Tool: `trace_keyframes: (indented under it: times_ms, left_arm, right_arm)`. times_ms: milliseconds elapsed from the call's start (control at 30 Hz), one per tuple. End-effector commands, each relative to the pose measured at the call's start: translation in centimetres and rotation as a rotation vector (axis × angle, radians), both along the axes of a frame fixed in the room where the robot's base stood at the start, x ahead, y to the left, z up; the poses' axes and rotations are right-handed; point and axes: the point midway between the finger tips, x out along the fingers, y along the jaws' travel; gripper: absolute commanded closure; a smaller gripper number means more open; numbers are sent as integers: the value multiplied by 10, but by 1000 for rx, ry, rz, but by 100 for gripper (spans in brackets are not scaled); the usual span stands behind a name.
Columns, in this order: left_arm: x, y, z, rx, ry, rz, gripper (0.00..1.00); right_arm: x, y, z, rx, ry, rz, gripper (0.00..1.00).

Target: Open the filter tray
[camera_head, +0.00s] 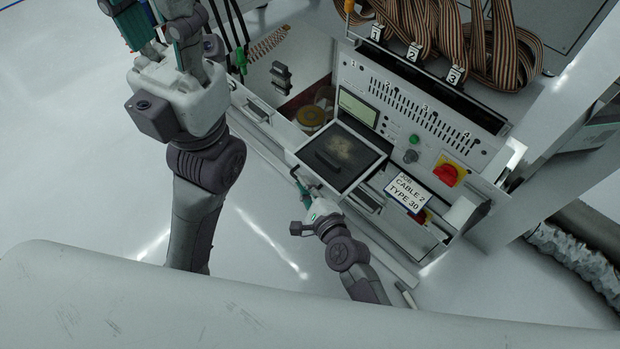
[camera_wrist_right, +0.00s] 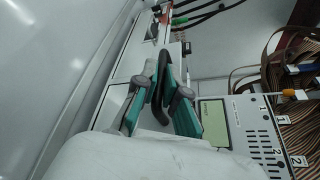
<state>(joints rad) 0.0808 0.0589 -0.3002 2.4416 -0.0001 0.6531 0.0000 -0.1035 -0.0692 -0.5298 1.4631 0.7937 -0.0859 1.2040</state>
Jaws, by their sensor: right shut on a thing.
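The filter tray (camera_head: 345,176) is a dark, square, light-rimmed tray with pale dust and a dark bar on it. It sits at the front of the machine, out in front of the panel. My right gripper (camera_head: 303,184) is at its near left edge. In the right wrist view my right gripper (camera_wrist_right: 163,88) has its green fingers closed on a curved black handle (camera_wrist_right: 161,112). The handle's link to the tray is hard to make out. My left gripper (camera_head: 135,18) is at the upper left, away from the tray and partly cut off; its fingertips are not clear.
The panel has a display (camera_head: 358,108), a green button (camera_head: 414,140) and a red knob (camera_head: 446,173). A job sign (camera_head: 408,192) stands right of the tray. Striped ribbon cables (camera_head: 450,40) hang above. An open bay with round yellowish parts (camera_head: 311,117) lies left of the display.

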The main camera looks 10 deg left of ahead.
Motion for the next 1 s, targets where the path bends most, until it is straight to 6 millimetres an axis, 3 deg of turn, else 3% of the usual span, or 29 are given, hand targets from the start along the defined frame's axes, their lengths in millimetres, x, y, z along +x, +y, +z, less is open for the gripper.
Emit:
trace_keyframes:
  times_ms: [300, 333, 400, 767, 1000]
  left_arm:
    - [0, 0, 0, 0, 1, 0, 60]
    - [0, 0, 0, 0, 1, -1, 60]
    - [0, 0, 0, 0, 1, -1, 60]
    - [0, 0, 0, 0, 0, 1, 60]
    - [0, 0, 0, 0, 0, 0, 60]
  right_arm:
    - [-1, 0, -1, -1, 2, 0, 100]
    - [-1, 0, -1, -1, 2, 0, 89]
    - [-1, 0, -1, -1, 2, 0, 79]
    - [-4, -3, 0, -1, 2, 0, 79]
    - [-37, -26, 8, -3, 3, -1, 79]
